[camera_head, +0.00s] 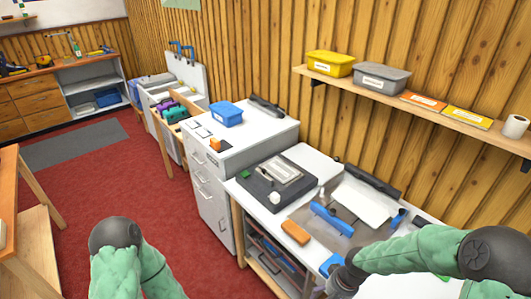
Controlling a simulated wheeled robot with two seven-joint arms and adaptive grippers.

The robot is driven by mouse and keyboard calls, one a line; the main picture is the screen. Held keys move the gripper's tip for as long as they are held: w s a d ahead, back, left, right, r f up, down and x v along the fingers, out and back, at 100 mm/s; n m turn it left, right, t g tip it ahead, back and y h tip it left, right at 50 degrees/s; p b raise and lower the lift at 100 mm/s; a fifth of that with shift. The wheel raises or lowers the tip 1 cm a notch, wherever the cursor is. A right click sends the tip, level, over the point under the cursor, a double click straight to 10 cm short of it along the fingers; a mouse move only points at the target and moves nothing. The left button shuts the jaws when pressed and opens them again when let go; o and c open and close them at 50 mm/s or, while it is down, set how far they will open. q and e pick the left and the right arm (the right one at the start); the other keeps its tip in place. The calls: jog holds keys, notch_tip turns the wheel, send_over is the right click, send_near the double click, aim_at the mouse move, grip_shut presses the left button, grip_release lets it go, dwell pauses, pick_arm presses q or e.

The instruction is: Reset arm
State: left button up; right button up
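My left arm (118,262) rises from the bottom edge at the lower left, in a green sleeve with a dark joint at its top. Its gripper is out of the picture. My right arm (410,254) comes in from the right over the near end of the white bench (236,186). Its dark wrist end (345,277) points down to the bottom edge, and no fingertips show there.
The bench bears a dark press-like block (265,192), an orange block (295,232) and a blue-handled tool (331,219). Behind it stands a white drawer cabinet (212,208) with a blue box (226,114). A shelf (400,107) holds bins above. Red floor (100,188) is clear at left.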

jog(key=s+a+f+y, duration=0.1)
jog(key=s+a+f, duration=0.4)
jog(key=f, duration=0.2)
jog(key=s+a+f+n, duration=0.1)
jog(key=s+a+f, duration=0.3)
jog(key=s+f, duration=0.2)
notch_tip(320, 180, down, 2)
jog(key=shift+a+y, duration=0.4)
jog(key=shift+s, duration=0.1)
